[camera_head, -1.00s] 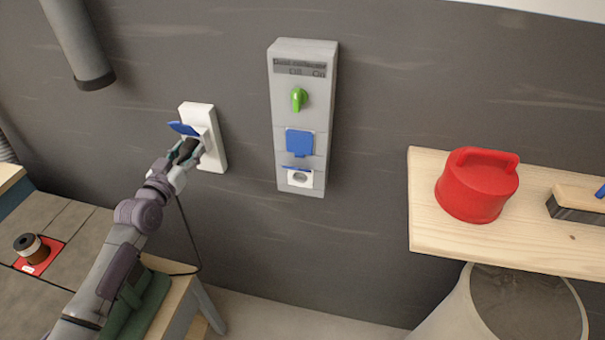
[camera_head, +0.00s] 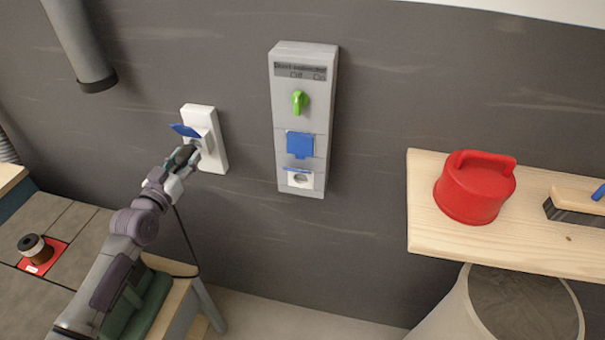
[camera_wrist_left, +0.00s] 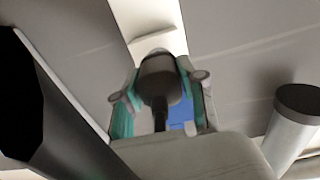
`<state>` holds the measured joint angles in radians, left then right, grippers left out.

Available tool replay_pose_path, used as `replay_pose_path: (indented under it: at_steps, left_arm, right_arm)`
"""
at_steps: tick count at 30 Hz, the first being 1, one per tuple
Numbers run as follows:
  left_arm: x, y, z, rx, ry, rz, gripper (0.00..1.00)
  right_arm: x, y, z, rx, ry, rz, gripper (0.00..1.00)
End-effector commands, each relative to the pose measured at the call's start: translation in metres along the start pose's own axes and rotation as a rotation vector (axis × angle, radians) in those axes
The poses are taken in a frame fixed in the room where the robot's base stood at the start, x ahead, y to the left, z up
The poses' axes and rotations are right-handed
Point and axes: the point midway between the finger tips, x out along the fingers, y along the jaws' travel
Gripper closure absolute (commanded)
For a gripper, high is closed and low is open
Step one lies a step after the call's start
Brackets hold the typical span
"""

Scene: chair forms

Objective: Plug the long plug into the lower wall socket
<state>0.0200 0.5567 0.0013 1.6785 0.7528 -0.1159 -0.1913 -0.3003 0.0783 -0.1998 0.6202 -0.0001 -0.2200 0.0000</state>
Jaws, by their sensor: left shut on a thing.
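My left gripper (camera_head: 178,160) is shut on the dark plug (camera_head: 185,152), just in front of the white wall socket (camera_head: 209,125) with its blue flap (camera_head: 185,130) raised. In the left wrist view, the plug (camera_wrist_left: 159,78) sits between the teal fingers, with the white socket plate (camera_wrist_left: 150,25) beyond it. The plug's tip is close to the socket; whether it touches or enters is hidden. A dark cable (camera_head: 188,235) hangs from the plug. A grey panel (camera_head: 303,65) on the wall has a blue-covered socket (camera_head: 300,144) above a lower socket (camera_head: 300,181) with its flap up. My right gripper is not in view.
A wooden shelf (camera_head: 440,235) at right bears a red lidded container (camera_head: 475,190) and a brush (camera_head: 575,205). A bin (camera_head: 525,300) stands below it. A spool (camera_head: 35,249) sits on the left bench. A grey pipe (camera_head: 80,45) hangs at upper left.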

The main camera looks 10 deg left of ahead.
Motion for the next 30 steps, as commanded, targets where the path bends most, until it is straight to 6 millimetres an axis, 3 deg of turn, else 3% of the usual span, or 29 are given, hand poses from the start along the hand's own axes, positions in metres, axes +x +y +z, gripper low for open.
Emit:
replay_pose_path:
  at_steps: [30]
  left_arm:
    - [-0.038,0.0,-0.002,0.0,0.003,0.0,1.0]
  right_arm:
    - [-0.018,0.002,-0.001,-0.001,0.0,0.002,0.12]
